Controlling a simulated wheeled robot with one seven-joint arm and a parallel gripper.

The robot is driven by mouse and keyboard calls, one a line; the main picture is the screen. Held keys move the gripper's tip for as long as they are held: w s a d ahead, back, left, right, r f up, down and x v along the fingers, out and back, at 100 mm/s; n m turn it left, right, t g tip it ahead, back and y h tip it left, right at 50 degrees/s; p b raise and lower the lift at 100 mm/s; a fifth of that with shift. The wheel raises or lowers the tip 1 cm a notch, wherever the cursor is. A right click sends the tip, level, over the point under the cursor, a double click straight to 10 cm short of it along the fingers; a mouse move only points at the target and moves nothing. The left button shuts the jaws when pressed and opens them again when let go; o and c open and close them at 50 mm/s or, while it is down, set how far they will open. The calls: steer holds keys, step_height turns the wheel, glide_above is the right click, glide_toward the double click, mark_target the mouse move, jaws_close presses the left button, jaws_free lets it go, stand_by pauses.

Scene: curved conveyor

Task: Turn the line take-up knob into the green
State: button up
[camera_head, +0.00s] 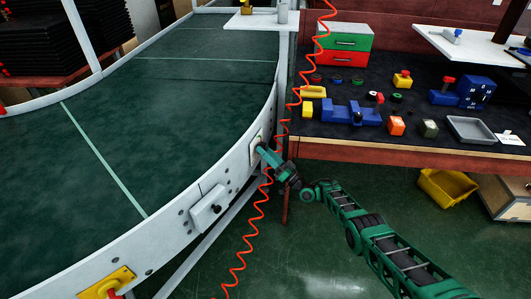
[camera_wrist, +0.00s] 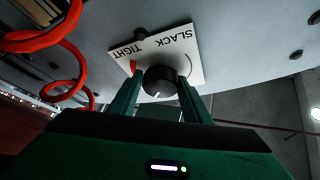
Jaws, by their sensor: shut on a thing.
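The take-up knob (camera_wrist: 158,80) is round and black, on a white plate (camera_wrist: 190,52) fixed to the conveyor's side. The plate reads TIGHT and SLACK, upside down in the wrist view. A short red mark shows by TIGHT and a grey arc by the SLACK side; I cannot make out a green zone. A small white mark on the knob points toward the bottom of the wrist view. My gripper (camera_wrist: 160,88) is shut on the knob, one finger at each side. In the head view my gripper (camera_head: 261,149) reaches the plate (camera_head: 256,142) and hides the knob.
A coiled red hose (camera_head: 251,222) hangs close to my gripper and loops at the left of the wrist view (camera_wrist: 62,40). A grey box (camera_head: 209,207) and a yellow plate (camera_head: 106,284) sit along the conveyor side. A workbench (camera_head: 400,154) stands to the right.

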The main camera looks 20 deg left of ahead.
steer(key=shift+w+d+f, duration=0.1)
steer(key=shift+w+f, duration=0.15)
steer(key=o, duration=0.9)
steer(key=shift+f, duration=0.1)
steer(key=shift+o, duration=0.5)
steer(key=v, duration=1)
steer(key=shift+d+f, duration=0.15)
steer(key=shift+d, duration=0.1)
steer(key=shift+s, duration=0.1)
